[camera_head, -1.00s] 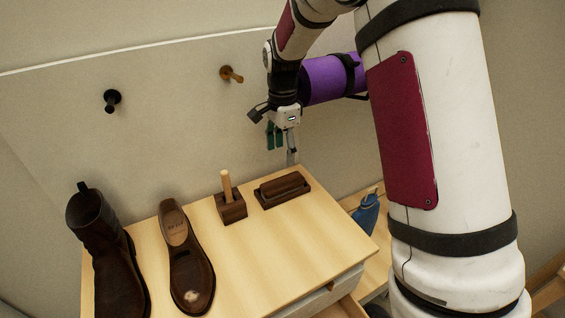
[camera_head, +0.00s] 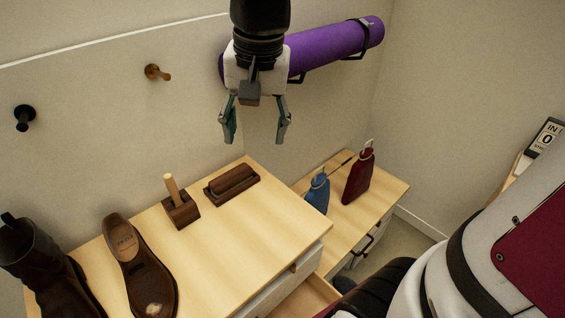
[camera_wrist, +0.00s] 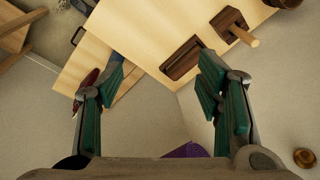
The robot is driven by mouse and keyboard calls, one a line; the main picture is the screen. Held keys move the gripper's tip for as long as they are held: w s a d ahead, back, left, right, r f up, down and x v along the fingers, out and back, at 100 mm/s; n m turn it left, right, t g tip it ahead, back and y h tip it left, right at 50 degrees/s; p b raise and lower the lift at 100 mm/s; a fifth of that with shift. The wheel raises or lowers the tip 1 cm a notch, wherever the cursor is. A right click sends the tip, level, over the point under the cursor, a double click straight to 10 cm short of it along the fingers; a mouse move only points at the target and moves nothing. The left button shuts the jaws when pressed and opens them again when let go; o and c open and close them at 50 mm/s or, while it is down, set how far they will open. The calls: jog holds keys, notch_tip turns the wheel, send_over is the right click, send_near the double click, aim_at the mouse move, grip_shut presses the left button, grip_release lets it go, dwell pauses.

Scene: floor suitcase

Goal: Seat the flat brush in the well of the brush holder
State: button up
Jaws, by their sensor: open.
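On the light wooden cabinet top, a low dark brown rectangular wooden piece (camera_head: 232,186) has a long rounded block lying on or in it. It also shows in the wrist view (camera_wrist: 182,60). Beside it stands a small dark wooden block (camera_head: 182,212) with a pale peg upright in it, also in the wrist view (camera_wrist: 228,22). I cannot tell for sure which parts are the flat brush and the brush holder. My gripper (camera_head: 255,138) is open and empty, fingers pointing down, above the cabinet's back edge and apart from everything.
A brown shoe (camera_head: 140,265) and a dark boot (camera_head: 40,265) stand left on the cabinet top (camera_head: 255,240). A blue bottle (camera_head: 317,192) and a dark red bottle (camera_head: 358,178) stand on a lower cabinet. A purple roll (camera_head: 335,48) hangs on the wall behind my gripper. Two pegs jut out left.

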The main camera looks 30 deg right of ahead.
jog(key=s+f+n+t, duration=0.1)
jog(key=s+n, duration=0.6)
jog(key=s, duration=0.8)
jog(key=shift+s, duration=0.3)
